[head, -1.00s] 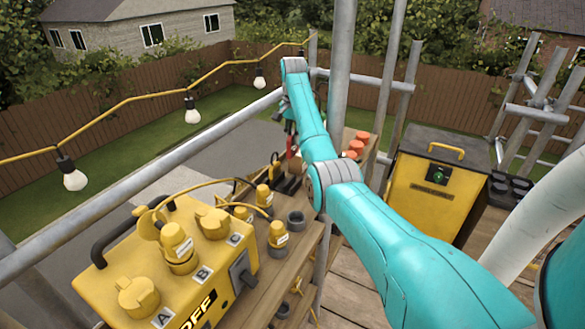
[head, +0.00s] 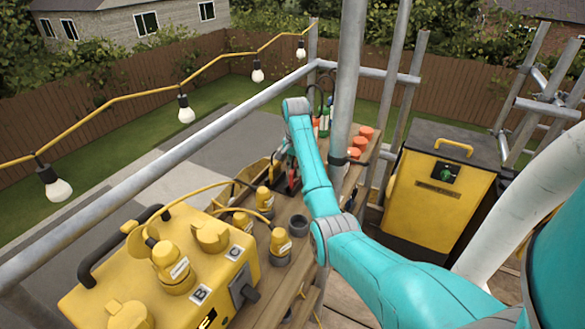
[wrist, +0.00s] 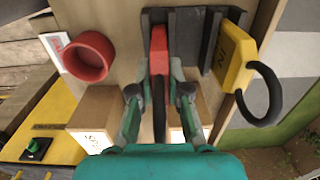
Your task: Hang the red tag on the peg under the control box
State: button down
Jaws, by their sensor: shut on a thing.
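A red tag (wrist: 158,45) with a dark loop (wrist: 159,105) stands in a black slotted rack (wrist: 190,40) in the wrist view. My gripper (wrist: 161,75) is shut on the red tag, one finger on each side. In the head view my gripper (head: 283,163) is small and partly hidden by my arm, at the dark rack on the wooden shelf. A yellow control box (head: 215,263) with lettered sockets and a black lever stands at lower left. I cannot make out a peg under it.
A yellow tag (wrist: 234,60) with a black ring sits at the rack's right. A red cup (wrist: 88,56) is left of it. Metal poles (head: 347,100) and a slanting rail (head: 190,152) stand close to my arm. A yellow cabinet (head: 430,205) stands at right.

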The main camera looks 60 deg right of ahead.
jog(key=shift+f, duration=0.4)
jog(key=shift+f, duration=0.1)
jog(key=c, duration=1.1)
grip_release()
jog(key=shift+c, duration=0.2)
